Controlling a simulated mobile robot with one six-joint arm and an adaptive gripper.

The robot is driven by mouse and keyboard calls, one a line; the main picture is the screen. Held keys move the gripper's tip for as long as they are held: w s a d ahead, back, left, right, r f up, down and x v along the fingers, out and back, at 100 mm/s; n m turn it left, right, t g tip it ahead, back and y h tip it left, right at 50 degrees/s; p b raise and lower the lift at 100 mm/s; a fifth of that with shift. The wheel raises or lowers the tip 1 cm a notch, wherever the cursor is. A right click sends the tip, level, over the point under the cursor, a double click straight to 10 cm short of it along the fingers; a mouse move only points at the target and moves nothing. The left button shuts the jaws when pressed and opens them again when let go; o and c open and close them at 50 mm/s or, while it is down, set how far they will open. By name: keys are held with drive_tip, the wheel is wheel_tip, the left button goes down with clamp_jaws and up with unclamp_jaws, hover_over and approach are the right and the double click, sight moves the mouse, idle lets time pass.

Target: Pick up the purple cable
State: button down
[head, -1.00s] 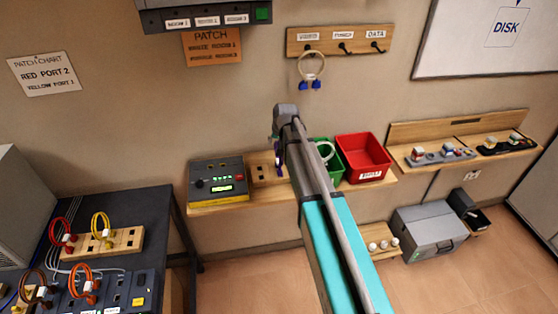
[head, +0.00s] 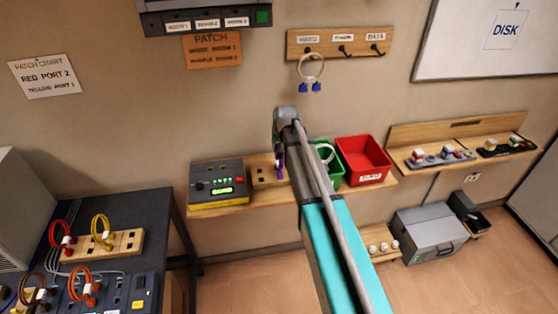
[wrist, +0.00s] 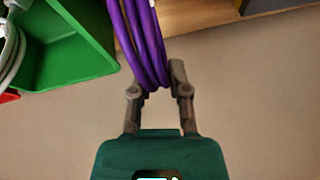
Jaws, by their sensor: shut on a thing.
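The purple cable (wrist: 146,42) is a coil of several loops, seen at the top middle of the wrist view. My gripper (wrist: 161,78) is shut on the lower end of the coil, with a finger on either side. In the head view, a small part of the purple cable (head: 280,170) shows below the end of my arm, in front of the wooden shelf. The rest of the coil is hidden there by my arm. I cannot tell whether the coil still touches the shelf.
The green bin (head: 334,178) with a white cable is close to the right of the cable. The red bin (head: 363,160) and a grey tester box (head: 217,184) share the wooden shelf (head: 262,205). A hook rail (head: 341,42) with a hanging cable is above.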

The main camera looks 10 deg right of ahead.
drive_tip(key=shift+r, duration=0.15)
idle(0.3)
wheel_tip(320, 180, up, 3)
drive_tip(key=p, duration=0.3)
drive_tip(key=s+d+r+p, duration=0.6)
drive_tip(key=s+r+p, duration=0.3)
drive_tip(key=s, duration=0.3)
drive_tip(key=shift+s+d+r+p, duration=0.25)
drive_tip(key=shift+r+p, duration=0.1)
drive_tip(key=shift+p, duration=0.15)
drive_tip(key=shift+f, duration=0.15)
